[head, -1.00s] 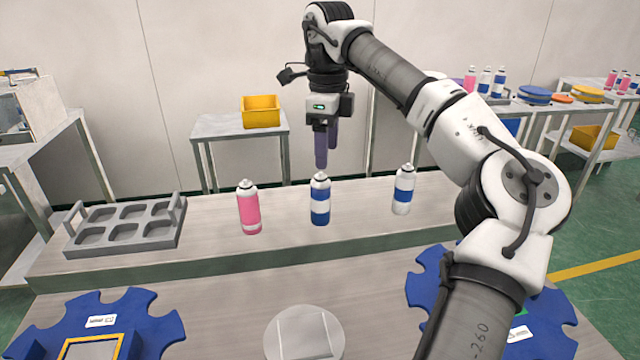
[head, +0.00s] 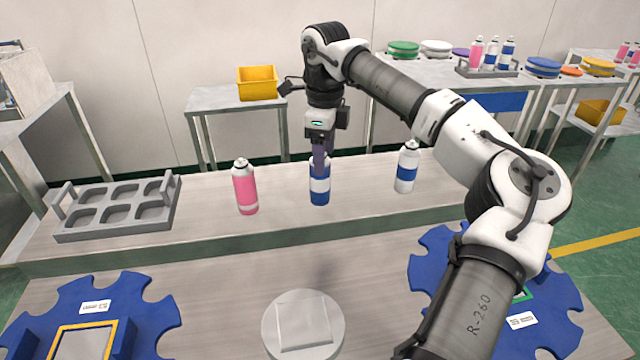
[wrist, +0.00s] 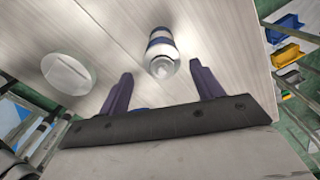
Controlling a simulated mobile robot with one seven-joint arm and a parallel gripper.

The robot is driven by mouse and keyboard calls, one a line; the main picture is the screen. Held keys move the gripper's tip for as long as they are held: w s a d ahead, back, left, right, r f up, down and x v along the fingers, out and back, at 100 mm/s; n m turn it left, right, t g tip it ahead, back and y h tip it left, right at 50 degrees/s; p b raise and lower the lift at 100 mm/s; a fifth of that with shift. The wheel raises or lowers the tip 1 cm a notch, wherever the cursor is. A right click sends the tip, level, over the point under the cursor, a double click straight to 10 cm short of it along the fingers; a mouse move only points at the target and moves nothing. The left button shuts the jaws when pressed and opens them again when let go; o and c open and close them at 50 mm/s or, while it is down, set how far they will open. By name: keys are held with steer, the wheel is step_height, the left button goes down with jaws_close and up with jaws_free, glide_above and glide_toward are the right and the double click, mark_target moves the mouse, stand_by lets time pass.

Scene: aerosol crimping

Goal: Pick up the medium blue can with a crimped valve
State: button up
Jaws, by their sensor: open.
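A blue can with a white band (head: 320,188) stands upright in the middle of the raised shelf. Its top is partly hidden behind the gripper in the head view. My gripper (head: 321,160) points down at the top of this can, with open, purple fingers. In the wrist view the can (wrist: 161,50) shows beyond and between the two apart fingertips (wrist: 160,72), with nothing held. A pink can (head: 245,190) stands to the left. A white can with a blue band (head: 407,168) stands to the right. I cannot tell the valve details.
A grey tray with empty pockets (head: 70,235) lies at the shelf's left. A round pale disc (head: 335,325) sits in front, between blue notched wheels (head: 150,310) (head: 425,262). A yellow bin (head: 258,84) and more cans (head: 491,55) are on tables behind.

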steer(key=f, duration=0.4)
steer(key=shift+w+a+f+p, duration=0.35)
steer(key=shift+a, duration=0.05)
steer(key=c, duration=1.1)
steer(key=shift+r+p, duration=2.6)
steer(key=shift+r, duration=11.45)
